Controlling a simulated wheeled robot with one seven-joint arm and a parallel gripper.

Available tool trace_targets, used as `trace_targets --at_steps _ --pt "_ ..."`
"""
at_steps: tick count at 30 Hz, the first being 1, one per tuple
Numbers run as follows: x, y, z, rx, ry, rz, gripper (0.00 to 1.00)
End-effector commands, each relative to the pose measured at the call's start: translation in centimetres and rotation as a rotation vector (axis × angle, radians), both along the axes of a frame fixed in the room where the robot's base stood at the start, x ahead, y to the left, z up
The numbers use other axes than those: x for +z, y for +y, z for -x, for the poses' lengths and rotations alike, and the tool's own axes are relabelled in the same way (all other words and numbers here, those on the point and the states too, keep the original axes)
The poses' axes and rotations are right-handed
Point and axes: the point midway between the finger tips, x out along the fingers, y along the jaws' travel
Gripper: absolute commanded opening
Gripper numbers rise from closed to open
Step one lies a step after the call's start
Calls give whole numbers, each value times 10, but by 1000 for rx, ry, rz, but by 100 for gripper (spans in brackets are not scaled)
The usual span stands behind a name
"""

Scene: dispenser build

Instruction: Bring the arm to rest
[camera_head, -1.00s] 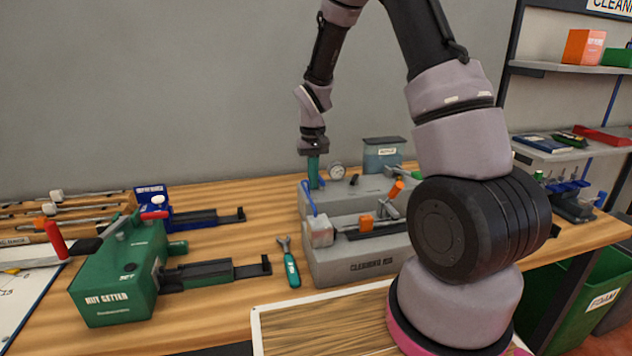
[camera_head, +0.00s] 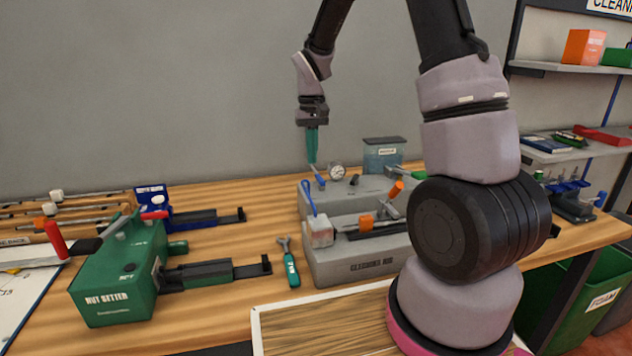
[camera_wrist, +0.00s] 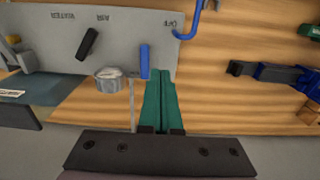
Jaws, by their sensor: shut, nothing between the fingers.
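My gripper (camera_head: 312,146) has green fingers pointing down. They are shut with nothing between them, and hang just above the back of the grey cleaning rig (camera_head: 362,266). In the wrist view the shut fingers (camera_wrist: 164,102) reach up beside a blue lever (camera_wrist: 145,61) on the rig's panel. That panel carries the words WATER, AIR and OFF, upside down in this view, and a black lever (camera_wrist: 87,44). In the head view the blue lever (camera_head: 318,176) shows just below the fingertips. Whether the fingers touch it is not clear.
A gauge (camera_head: 337,171) and a lidded container (camera_head: 384,155) stand right of the fingers. A green nut setter (camera_head: 115,285) and a small green-handled wrench (camera_head: 291,268) lie to the left. Shelves stand at the right. The wall space above the bench is clear.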

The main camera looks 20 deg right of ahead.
Motion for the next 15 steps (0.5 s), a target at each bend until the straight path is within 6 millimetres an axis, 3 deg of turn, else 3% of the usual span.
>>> trace_targets --at_steps 10,13,15 --pt "4 -1 1 -3 -4 -2 0" --pt "21 -4 7 -19 -28 -12 0" --pt "42 -8 16 -40 -61 -25 0"
